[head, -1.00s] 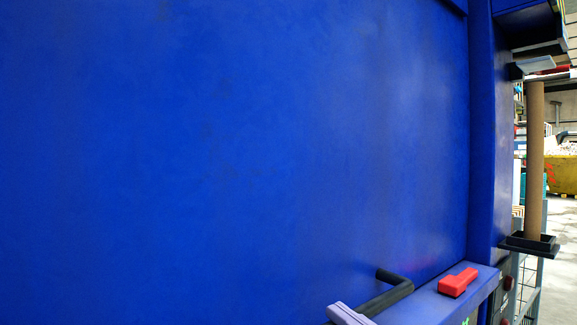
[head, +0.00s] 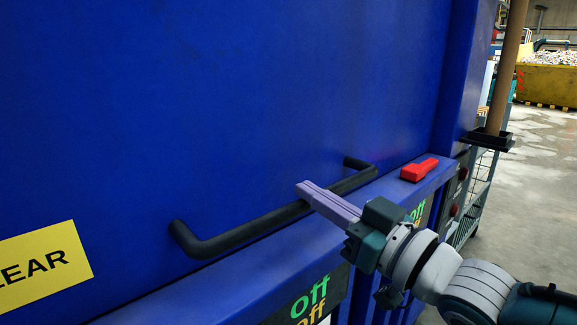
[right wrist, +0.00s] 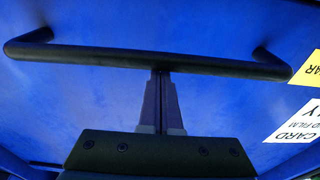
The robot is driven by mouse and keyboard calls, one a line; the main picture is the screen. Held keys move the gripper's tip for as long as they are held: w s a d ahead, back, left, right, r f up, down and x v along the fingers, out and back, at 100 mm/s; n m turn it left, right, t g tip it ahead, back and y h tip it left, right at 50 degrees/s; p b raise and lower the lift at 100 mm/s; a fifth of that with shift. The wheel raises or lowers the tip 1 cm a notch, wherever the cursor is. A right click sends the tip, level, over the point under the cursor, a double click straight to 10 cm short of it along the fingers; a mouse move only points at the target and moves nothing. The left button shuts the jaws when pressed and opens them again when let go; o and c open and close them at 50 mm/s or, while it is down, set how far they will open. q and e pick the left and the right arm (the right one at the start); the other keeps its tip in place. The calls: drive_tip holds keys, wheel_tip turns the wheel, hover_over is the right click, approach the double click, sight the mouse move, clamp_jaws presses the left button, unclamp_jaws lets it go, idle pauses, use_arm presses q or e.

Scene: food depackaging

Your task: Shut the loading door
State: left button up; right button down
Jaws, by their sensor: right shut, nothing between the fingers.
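The blue loading door (head: 230,90) fills most of the head view. Its lower edge appears to lie along the blue ledge, but I cannot tell whether it is fully shut. A black bar handle (head: 255,228) runs across its lower part; it spans the top of the right wrist view (right wrist: 215,60). My right gripper (head: 306,190) is shut and empty, its grey-purple fingertips at the bar. In the right wrist view the fingertips (right wrist: 161,76) end at the bar's middle, touching or very near it, not around it. My left gripper is out of view.
A red block-shaped part (head: 419,170) sits on the ledge right of the handle. Green and orange "off" lettering (head: 309,298) is on the front below. A yellow label (head: 42,268) is at lower left. A brown post (head: 508,65) and open floor (head: 535,180) lie right.

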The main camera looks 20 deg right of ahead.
drive_tip(key=s+d+m+g+h+p, duration=0.15)
drive_tip(key=s+g+h+p, duration=1)
drive_tip(key=s, duration=1.85)
use_arm(q)
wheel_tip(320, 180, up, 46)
drive_tip(key=p, duration=3.4)
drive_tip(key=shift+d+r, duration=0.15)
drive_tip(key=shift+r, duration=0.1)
use_arm(e)
wheel_tip(320, 180, up, 37)
drive_tip(key=g+y, duration=0.3)
drive_tip(key=y, duration=0.1)
drive_tip(key=shift+w+a+m, duration=0.15)
drive_tip(key=shift+w+m, duration=0.25)
drive_tip(key=shift+m, duration=0.05)
drive_tip(key=shift+y, duration=0.25)
